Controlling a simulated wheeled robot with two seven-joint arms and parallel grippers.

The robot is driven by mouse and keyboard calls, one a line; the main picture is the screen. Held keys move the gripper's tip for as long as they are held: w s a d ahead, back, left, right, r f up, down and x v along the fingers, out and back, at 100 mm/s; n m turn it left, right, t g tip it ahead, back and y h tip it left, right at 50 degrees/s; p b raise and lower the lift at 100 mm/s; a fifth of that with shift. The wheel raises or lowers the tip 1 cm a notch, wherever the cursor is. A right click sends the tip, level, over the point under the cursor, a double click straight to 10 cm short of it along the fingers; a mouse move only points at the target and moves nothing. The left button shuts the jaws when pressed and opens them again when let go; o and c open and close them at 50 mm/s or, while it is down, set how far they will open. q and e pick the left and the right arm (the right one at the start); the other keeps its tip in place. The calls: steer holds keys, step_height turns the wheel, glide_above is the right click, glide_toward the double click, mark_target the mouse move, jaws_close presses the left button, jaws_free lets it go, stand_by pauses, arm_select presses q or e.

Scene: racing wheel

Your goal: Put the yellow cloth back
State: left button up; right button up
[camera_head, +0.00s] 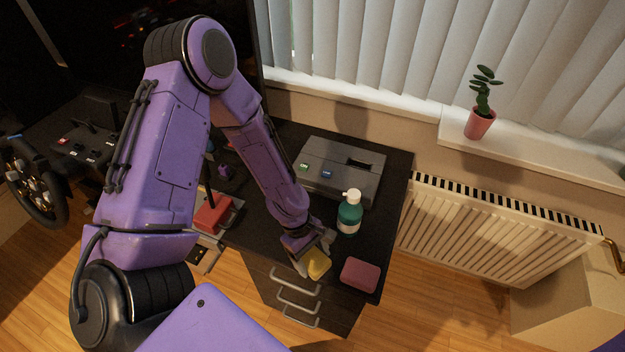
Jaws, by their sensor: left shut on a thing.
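The yellow cloth (319,263) is at the front part of the dark cabinet top (262,237). My left gripper (314,257), coming in from the left, is shut on it. The gripper partly covers the cloth, and I cannot tell whether the cloth touches the top. A pinkish-red cloth or sponge (360,274) lies just right of the yellow one, near the front right corner. My right gripper is not in view.
A green bottle with a white cap (349,216) stands close behind the cloths. A grey box with buttons (341,168) sits at the back. A red block (212,214) is left of my forearm. Drawer handles (296,296) face front; a radiator (490,232) is right.

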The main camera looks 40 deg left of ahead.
arm_select(q)
steer(key=o, duration=0.9)
steer(key=p+v, duration=0.1)
steer(key=v, duration=1.1)
